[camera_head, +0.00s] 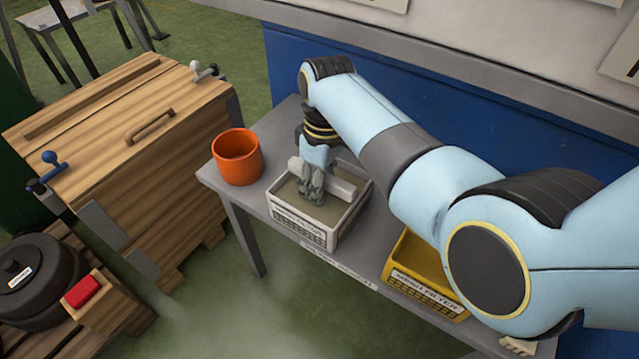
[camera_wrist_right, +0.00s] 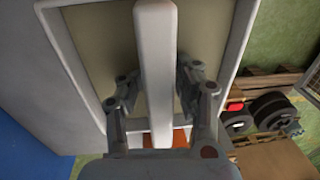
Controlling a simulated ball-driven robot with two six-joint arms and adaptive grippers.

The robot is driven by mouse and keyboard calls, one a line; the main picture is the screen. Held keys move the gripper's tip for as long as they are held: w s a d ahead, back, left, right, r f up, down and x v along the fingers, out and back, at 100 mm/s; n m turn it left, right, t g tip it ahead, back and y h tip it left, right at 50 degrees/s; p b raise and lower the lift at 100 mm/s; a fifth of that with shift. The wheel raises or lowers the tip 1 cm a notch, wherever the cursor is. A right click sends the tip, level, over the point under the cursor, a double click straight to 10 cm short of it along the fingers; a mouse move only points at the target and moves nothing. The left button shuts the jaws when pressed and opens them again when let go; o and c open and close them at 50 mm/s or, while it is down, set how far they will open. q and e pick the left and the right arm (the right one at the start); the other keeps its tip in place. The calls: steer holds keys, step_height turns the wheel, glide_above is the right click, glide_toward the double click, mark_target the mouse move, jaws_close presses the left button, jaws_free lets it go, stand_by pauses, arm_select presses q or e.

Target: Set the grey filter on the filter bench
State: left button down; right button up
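A pale grey bar-shaped filter (camera_head: 341,188) lies within a light grey bin (camera_head: 352,213) with a label on its front, on a narrow grey bench. My right gripper (camera_head: 312,184) reaches down into the bin, at the filter. In the right wrist view, the filter (camera_wrist_right: 156,65) runs between the two fingers (camera_wrist_right: 158,82), one on each side. The fingers are very close to its sides; whether they press on it is unclear. The bin's rim (camera_wrist_right: 72,70) shows around it. My left gripper is not in view.
An orange pot (camera_head: 238,158) stands left of the bin. A yellow labelled bin (camera_head: 428,290) stands to the right, partly hidden by my arm. A large wooden crate (camera_head: 130,140) is at the left. A blue panel (camera_head: 400,110) closes the back.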

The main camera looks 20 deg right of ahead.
steer(key=r+p, duration=0.1)
steer(key=r, duration=0.3)
steer(key=r+p, duration=0.1)
steer(key=r, duration=0.3)
steer(key=d+r+p, duration=0.1)
steer(key=r, duration=0.3)
steer(key=shift+w+r, duration=0.15)
steer(key=shift+w, duration=0.2)
steer(key=shift+a, duration=0.1)
